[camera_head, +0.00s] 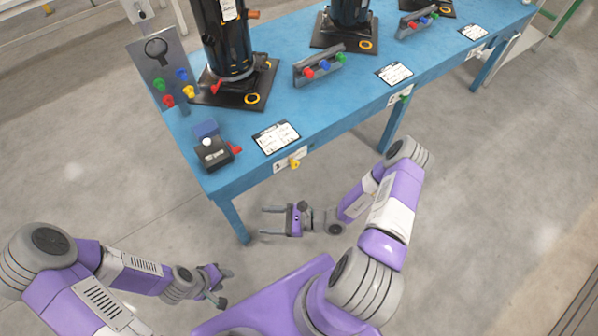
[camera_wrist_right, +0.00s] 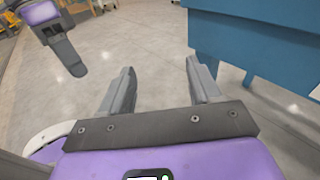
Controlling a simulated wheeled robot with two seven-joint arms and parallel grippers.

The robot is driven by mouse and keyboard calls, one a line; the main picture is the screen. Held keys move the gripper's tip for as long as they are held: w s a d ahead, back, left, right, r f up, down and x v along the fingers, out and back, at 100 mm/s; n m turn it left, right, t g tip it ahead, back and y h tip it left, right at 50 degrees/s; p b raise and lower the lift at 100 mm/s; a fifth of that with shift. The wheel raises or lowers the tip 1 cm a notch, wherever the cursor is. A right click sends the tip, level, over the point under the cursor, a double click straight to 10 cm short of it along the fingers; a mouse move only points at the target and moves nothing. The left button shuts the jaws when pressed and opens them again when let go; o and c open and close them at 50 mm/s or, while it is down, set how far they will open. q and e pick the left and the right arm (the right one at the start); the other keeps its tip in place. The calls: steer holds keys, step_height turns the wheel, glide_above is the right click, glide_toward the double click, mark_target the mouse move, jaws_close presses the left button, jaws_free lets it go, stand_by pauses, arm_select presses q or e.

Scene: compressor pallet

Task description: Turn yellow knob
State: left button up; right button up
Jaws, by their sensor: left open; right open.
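A small yellow knob (camera_head: 294,163) sits on the front edge of the blue table, beside a white label. A yellow button (camera_head: 189,92) is also on the upright grey panel at the table's left. My right gripper (camera_head: 264,221) is open and empty, below and in front of the table edge, apart from the knob. Its two fingers also show in the right wrist view (camera_wrist_right: 160,75), with only floor between them. My left gripper (camera_head: 225,286) is open and empty, lower in the head view and farther from the table. The knob does not show in the right wrist view.
The blue table (camera_head: 340,112) carries black compressors (camera_head: 226,40), a grey panel (camera_head: 150,62) with coloured buttons, a black box (camera_head: 213,153) with a red part, and printed cards (camera_head: 276,137). A table leg (camera_head: 233,220) stands near my right gripper. The floor in front is clear.

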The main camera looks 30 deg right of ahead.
steer(key=w+d+f+m+t+h, duration=0.1)
steer(key=w+d+m+t+h, duration=0.25)
steer(key=d, duration=0.25)
steer(key=w+d+f+m+t+h, duration=0.1)
steer(key=w+d+m+t+h, duration=0.15)
steer(key=d+t, duration=0.2)
steer(key=m+h+b, duration=0.1)
steer(key=m+h, duration=0.4)
steer(key=h, duration=0.1)
glide_toward(296, 166)
steer(key=shift+t+h, duration=0.3)
steer(key=shift+t, duration=0.1)
steer(key=w, duration=0.2)
steer(key=w+b, duration=0.1)
steer(key=w, duration=0.1)
steer(key=w+b, duration=0.1)
steer(key=w, duration=0.1)
steer(key=shift+w+a+f, duration=0.35)
steer(key=shift+w+a, duration=0.05)
steer(key=shift+w+r+b, duration=0.1)
steer(key=shift+w+b, duration=0.2)
steer(key=shift+w, duration=0.4)
steer(key=c, duration=1)
